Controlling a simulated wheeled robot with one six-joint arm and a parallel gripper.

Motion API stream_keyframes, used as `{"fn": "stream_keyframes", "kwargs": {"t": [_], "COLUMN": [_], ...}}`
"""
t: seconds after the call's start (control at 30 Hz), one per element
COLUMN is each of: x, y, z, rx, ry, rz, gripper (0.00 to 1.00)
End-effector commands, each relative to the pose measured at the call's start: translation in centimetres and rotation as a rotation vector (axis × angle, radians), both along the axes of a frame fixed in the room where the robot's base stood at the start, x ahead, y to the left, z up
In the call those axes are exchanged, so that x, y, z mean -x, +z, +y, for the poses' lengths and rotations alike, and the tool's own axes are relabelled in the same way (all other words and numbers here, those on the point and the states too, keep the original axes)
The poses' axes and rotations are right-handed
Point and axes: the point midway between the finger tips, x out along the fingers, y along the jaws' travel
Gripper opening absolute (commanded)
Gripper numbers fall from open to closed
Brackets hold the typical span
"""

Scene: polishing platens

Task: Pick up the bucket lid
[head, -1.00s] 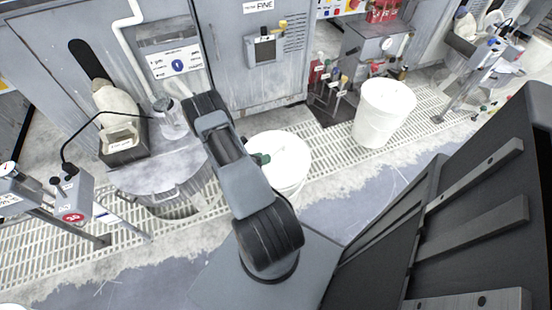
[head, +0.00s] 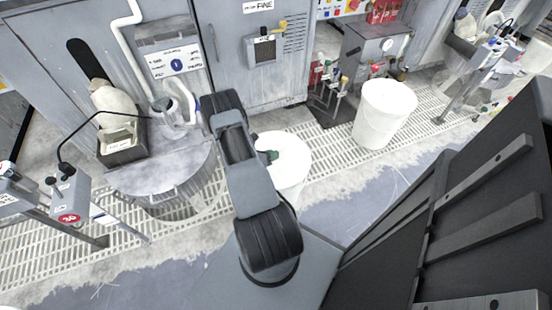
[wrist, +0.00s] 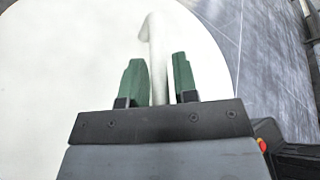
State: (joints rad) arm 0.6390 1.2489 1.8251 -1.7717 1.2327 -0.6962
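The white round bucket lid (head: 296,148) sits on top of a white bucket (head: 290,192) in the middle of the head view, partly behind my arm. In the wrist view the lid (wrist: 60,60) fills the left and centre, with a raised white handle (wrist: 157,50) on it. My gripper (wrist: 160,72) has two green fingers, one on each side of this handle, with a narrow gap visible on the right side. Contact with the handle cannot be told. In the head view only a bit of green finger (head: 272,155) shows over the lid; my arm hides the rest.
Another white bucket (head: 385,112) stands to the right on the grating. A round metal drum (head: 165,175) with a dark box (head: 122,142) on it stands to the left. Grey cabinets (head: 262,75) line the back. Some floor in front is free.

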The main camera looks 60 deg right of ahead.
Motion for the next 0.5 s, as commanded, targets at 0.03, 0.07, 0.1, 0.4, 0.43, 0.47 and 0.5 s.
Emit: {"fn": "stream_keyframes", "kwargs": {"t": [0.03,0.07,0.1,0.4,0.43,0.47,0.5], "x": [0.00,0.00,0.00,-0.01,-0.03,-0.03,-0.03], "y": [0.00,0.00,0.00,0.01,0.05,0.05,0.05], "z": [0.01,0.01,0.01,0.01,0.00,0.00,0.00], "rx": [0.000,0.000,0.000,0.000,0.001,0.001,0.001], "ry": [0.000,0.000,0.000,0.000,0.000,0.000,0.000], "rz": [0.000,0.000,0.000,0.000,-0.001,-0.001,-0.001], "gripper": [0.22,0.20,0.16,0.00,0.00,0.00,0.00]}}
